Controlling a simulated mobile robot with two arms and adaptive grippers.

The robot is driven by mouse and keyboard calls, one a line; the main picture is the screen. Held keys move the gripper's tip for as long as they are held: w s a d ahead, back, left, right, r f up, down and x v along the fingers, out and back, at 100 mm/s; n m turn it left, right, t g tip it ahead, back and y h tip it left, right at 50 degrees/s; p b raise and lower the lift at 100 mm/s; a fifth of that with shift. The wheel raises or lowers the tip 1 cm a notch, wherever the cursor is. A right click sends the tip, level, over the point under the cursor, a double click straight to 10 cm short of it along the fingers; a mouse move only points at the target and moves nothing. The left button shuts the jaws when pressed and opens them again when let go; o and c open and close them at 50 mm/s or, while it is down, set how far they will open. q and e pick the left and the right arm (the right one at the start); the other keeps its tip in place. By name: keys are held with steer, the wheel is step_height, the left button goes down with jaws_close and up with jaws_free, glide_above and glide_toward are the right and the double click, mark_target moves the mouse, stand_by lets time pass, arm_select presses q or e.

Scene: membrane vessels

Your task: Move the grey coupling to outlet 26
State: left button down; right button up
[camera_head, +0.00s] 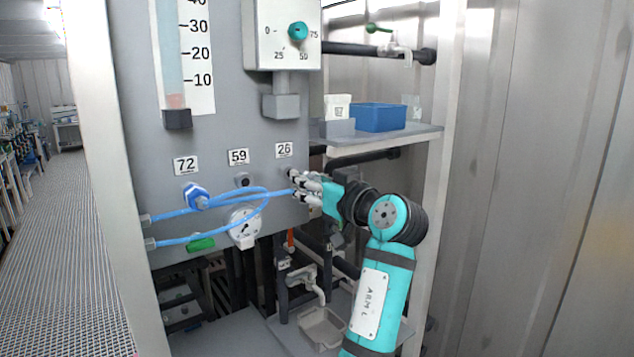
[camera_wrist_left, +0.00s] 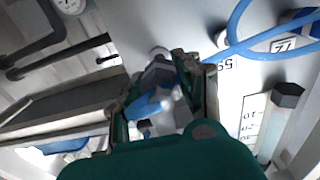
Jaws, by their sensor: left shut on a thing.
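My left gripper (camera_head: 306,188) is at the panel, just below the label 26 (camera_head: 284,150). It is shut on the grey coupling, which shows between the fingers in the left wrist view (camera_wrist_left: 158,73) with a blue hose (camera_wrist_left: 148,106) at its near end. The outlet 26 (camera_head: 290,172) is partly hidden by the fingers. In the wrist view a pale round end (camera_wrist_left: 158,52) shows right beyond the coupling; I cannot tell whether they touch. The outlet 59 (camera_head: 243,180) is bare. My right gripper is not in view.
A blue coupling (camera_head: 195,195) sits on the outlet under label 72 (camera_head: 186,164). Blue hoses (camera_head: 262,200) loop across the panel in front of a round gauge (camera_head: 243,228). A shelf (camera_head: 390,136) with a blue bin (camera_head: 379,117) stands to the right, above my arm.

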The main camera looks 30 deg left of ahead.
arm_select(q)
steer(key=shift+w+a, duration=0.15)
steer(key=shift+a, duration=0.4)
steer(key=shift+w+a, duration=0.2)
steer(key=shift+a, duration=0.1)
steer(key=shift+w+a+p, duration=0.3)
steer(key=shift+a, duration=0.1)
steer(key=shift+s, duration=0.1)
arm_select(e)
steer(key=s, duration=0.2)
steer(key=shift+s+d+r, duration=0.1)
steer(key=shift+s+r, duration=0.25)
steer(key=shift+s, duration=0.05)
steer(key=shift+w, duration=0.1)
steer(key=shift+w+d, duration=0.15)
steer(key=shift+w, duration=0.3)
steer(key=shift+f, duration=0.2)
